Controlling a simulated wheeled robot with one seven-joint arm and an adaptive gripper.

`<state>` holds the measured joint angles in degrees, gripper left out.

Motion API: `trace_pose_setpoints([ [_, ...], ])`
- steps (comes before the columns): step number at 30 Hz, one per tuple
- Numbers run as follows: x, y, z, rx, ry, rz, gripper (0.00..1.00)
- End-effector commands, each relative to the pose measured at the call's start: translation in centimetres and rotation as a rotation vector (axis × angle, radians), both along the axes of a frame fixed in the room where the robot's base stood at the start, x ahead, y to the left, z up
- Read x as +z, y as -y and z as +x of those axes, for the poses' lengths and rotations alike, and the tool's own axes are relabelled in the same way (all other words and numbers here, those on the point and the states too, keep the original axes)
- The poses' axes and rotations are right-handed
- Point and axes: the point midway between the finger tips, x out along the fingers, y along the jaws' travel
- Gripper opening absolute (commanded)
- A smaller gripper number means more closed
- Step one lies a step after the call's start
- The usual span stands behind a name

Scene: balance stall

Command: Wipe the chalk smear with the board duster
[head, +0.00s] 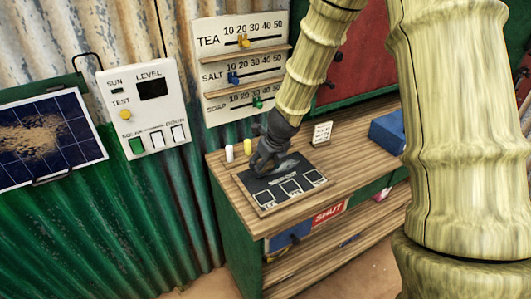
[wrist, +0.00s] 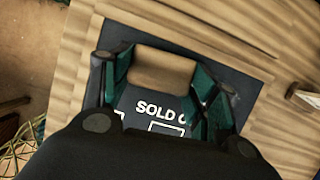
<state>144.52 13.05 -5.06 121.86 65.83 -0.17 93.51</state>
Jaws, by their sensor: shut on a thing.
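The dark chalkboard (head: 257,184) lies flat on the wooden counter, with white lettering and outlined boxes near its front edge. In the wrist view the board (wrist: 240,84) shows the words "SOLD O", cut off by a finger. My gripper (head: 270,160) points down over the board's back part. In the wrist view my gripper (wrist: 158,88) is shut on a tan block, the board duster (wrist: 162,72), held between the green-sided fingers. The duster is low over the board; I cannot tell whether it touches. I cannot make out the chalk smear; my gripper hides part of the board.
A white piece (head: 229,152) and a yellow piece (head: 247,147) stand behind the board. A small card (head: 322,132) and a blue box (head: 388,130) are to the right. A slider price board (head: 240,60) hangs behind. Bare counter (head: 345,160) lies right of the board.

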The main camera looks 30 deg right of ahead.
Motion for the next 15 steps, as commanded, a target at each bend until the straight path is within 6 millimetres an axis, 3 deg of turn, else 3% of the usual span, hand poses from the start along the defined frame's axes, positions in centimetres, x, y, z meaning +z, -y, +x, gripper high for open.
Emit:
trace_pose_setpoints([
  [1,-1.4,0.0,-0.1,-0.001,-0.002,0.002,0.39],
  [3,-0.3,0.6,0.1,0.000,0.000,0.000,0.35],
  [8,-1.4,1.9,0.1,0.003,-0.002,0.004,0.35],
  [15,-0.8,3.8,0.3,0.009,0.000,-0.002,0.35],
])
